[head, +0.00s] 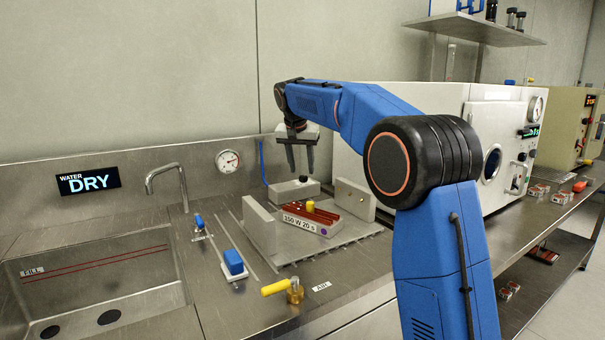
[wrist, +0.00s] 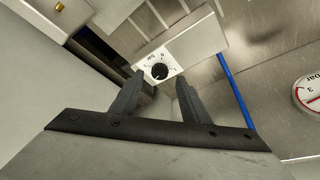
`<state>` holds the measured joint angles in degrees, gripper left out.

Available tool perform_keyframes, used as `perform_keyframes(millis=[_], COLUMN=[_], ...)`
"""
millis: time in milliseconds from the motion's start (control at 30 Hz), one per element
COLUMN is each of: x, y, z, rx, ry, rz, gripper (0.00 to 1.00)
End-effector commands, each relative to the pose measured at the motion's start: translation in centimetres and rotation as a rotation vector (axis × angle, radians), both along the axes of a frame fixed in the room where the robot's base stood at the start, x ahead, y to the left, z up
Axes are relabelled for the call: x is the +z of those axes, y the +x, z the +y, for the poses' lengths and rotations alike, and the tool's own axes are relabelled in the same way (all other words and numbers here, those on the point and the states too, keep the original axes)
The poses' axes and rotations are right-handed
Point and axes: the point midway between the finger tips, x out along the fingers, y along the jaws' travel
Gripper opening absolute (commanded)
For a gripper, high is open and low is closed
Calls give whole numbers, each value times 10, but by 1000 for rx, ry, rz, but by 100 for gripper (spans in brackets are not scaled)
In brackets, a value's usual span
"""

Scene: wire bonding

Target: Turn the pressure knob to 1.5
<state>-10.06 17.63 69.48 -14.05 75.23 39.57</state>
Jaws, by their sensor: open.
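In the head view the knob (head: 303,178) sits on top of a light grey block (head: 294,190) behind the tray. My gripper (head: 300,168) points down above the block, its two dark fingers apart and empty. In the wrist view the fingertips of my gripper (wrist: 160,76) appear on either side of the knob, apart from it. A round pressure gauge (head: 228,161) is on the back wall.
A blue hose (head: 263,162) runs down the wall beside the block. A yellow-handled valve (head: 277,288) stands at the front. A sink (head: 95,285) is at left, a white oven-like machine (head: 420,97) at right.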

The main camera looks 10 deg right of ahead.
Motion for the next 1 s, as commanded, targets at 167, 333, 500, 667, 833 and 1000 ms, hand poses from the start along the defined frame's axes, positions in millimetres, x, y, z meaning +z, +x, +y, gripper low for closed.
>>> perform_keyframes(millis=[167, 333, 500, 667, 833, 1000], x=[-20, -28, -29, -28, -28, -28], y=[7, 10, 10, 10, 10, 10], z=[-4, -5, -6, -6, -6, -6], rx=[0, 0, 0, 0, 0, 7], ry=[0, 0, 0, 1, 1, 0], rz=[1, 0, -1, 0, 0, 0], gripper=[42, 42, 42, 32, 0, 0])
